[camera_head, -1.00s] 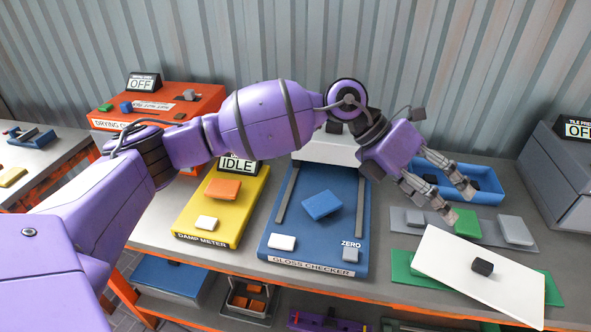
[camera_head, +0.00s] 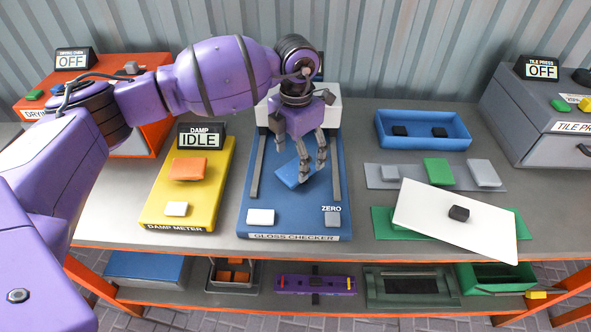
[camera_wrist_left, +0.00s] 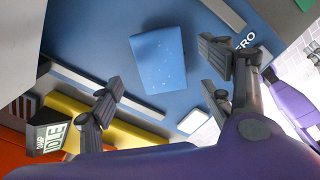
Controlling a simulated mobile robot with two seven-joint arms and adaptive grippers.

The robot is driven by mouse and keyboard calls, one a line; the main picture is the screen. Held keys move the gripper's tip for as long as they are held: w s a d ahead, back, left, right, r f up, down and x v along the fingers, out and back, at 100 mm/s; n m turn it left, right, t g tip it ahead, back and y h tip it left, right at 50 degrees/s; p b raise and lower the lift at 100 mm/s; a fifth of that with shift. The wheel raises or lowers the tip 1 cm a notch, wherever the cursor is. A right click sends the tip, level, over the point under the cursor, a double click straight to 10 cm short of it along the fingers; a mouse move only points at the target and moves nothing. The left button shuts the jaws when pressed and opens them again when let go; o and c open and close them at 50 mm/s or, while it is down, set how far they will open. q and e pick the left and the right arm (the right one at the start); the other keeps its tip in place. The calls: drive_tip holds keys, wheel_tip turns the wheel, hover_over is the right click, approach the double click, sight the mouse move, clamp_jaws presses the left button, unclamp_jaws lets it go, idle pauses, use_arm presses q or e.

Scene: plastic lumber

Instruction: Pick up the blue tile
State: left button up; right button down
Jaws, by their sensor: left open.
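The blue tile (camera_head: 290,174) lies on the blue bed of the gloss checker (camera_head: 258,217), turned at an angle. My left gripper (camera_head: 314,172) points down over the tile's right part and hides some of it.
The yellow damp meter (camera_head: 160,207) with an orange tile (camera_head: 188,168) stands to the left. To the right are a blue tray (camera_head: 424,142), a grey mat (camera_head: 374,178) with blocks, and a white board (camera_head: 425,218) with a black knob. Grey rails flank the checker bed.

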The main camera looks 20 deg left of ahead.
sight(296, 170)
use_arm(q)
drive_tip(key=shift+f, duration=1.6)
drive_tip(key=c, duration=1.4)
drive_tip(key=shift+r, duration=0.1)
